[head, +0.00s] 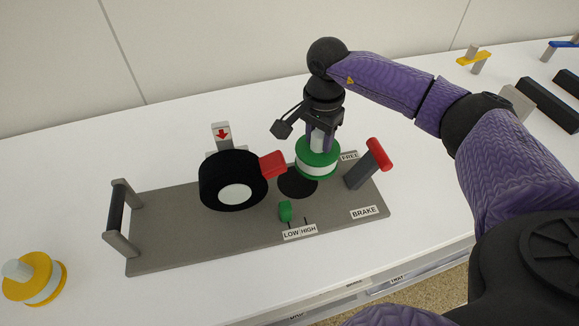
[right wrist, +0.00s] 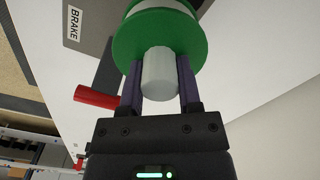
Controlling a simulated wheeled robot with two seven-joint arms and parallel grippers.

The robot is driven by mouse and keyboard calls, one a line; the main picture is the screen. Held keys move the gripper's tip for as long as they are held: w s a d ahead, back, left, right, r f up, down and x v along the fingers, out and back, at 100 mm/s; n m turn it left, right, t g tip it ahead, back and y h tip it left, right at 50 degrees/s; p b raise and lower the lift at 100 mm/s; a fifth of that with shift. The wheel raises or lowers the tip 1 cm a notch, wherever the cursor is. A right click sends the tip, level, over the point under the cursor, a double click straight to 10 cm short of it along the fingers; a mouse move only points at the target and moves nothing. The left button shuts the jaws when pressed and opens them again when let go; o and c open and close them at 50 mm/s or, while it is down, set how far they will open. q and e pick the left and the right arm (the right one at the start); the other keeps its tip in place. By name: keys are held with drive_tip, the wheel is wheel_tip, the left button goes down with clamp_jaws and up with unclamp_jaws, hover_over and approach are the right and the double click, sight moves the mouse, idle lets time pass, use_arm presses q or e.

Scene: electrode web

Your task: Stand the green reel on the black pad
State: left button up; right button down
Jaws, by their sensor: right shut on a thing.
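The green reel (head: 317,158) has green flanges with a white band between them and a pale grey post on top. My right gripper (head: 320,138) is shut on the post, and the reel hangs upright below it. In the right wrist view the two fingers (right wrist: 160,85) flank the post of the reel (right wrist: 160,35). The black pad (head: 297,185) is a dark disc on the grey plate, just below and partly behind the reel in the head view. I cannot tell whether the reel's underside touches the pad. My left gripper is out of view.
The grey plate (head: 165,250) carries a black wheel (head: 233,180) with a red block (head: 273,164), a red-handled BRAKE/FREE lever (head: 378,154) and a green LOW/HIGH slider (head: 285,211). A yellow reel (head: 38,280) stands at lower left. Black bars (head: 545,103) lie at far right.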

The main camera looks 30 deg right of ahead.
sight(299, 152)
wheel_tip(299, 152, down, 4)
drive_tip(key=shift+r, duration=0.25)
drive_tip(key=a, duration=0.2)
drive_tip(key=w+a, duration=0.1)
drive_tip(key=a, duration=0.1)
drive_tip(key=shift+a+f+b, duration=0.15)
drive_tip(key=shift+b, duration=0.25)
drive_tip(key=shift+f, duration=0.5)
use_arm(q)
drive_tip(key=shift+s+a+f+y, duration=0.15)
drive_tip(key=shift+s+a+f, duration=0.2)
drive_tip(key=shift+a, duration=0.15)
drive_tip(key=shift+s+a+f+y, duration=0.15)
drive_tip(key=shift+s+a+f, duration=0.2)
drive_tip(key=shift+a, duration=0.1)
use_arm(e)
drive_tip(key=shift+d, duration=0.2)
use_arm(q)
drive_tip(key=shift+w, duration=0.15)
use_arm(e)
drive_tip(key=shift+f, duration=0.15)
drive_tip(key=shift+c, duration=1.4)
unclamp_jaws()
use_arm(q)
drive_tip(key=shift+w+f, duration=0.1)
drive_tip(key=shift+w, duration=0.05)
